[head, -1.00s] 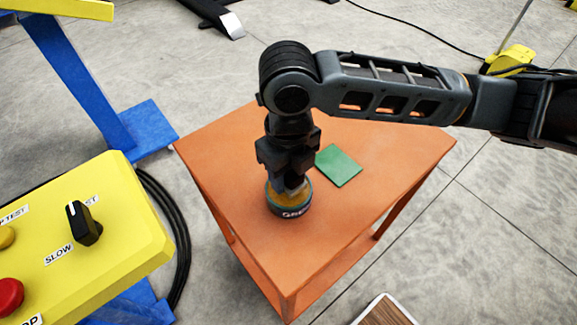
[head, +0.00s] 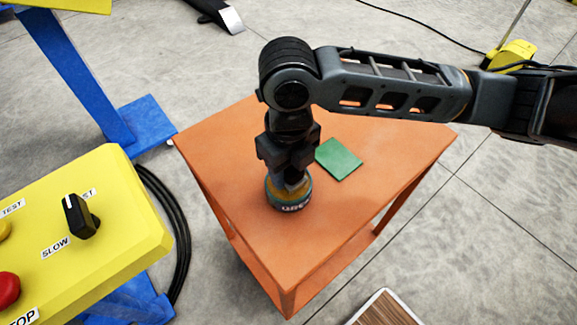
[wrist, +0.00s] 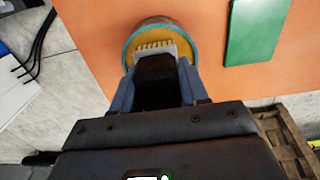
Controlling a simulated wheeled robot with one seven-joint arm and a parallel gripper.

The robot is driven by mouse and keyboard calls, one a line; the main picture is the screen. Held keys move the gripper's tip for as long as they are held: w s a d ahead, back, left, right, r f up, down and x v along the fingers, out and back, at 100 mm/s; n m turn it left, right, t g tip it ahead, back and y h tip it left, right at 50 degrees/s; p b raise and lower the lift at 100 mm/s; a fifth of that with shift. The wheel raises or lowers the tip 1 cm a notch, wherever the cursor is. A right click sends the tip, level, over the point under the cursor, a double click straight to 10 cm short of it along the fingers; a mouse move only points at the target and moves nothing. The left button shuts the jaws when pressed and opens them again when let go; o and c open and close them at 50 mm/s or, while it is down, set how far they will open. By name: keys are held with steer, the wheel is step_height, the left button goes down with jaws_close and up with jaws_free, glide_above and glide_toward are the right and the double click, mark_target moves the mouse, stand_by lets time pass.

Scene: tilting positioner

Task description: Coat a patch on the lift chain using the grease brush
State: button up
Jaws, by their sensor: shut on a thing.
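My gripper (head: 289,178) points straight down over the grease tin (head: 292,207), which stands on the orange table. In the wrist view, the fingers of my gripper (wrist: 159,82) are shut on the grease brush (wrist: 156,68), a dark block with pale bristles. The bristle end is over or in the mouth of the tin (wrist: 127,53), which has a teal rim and amber grease inside. I cannot tell how deep the bristles sit. The lift chain does not show in either view.
A flat green pad (head: 338,159) lies on the orange table (head: 215,150), right of the tin. A yellow control box (head: 100,235) with a knob and buttons stands at the left. Black cable loops hang beside it.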

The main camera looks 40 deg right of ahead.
steer(key=shift+f+b, duration=0.55)
stand_by(1.7)
steer(key=shift+r+p, duration=1.65)
steer(key=shift+r, duration=1.95)
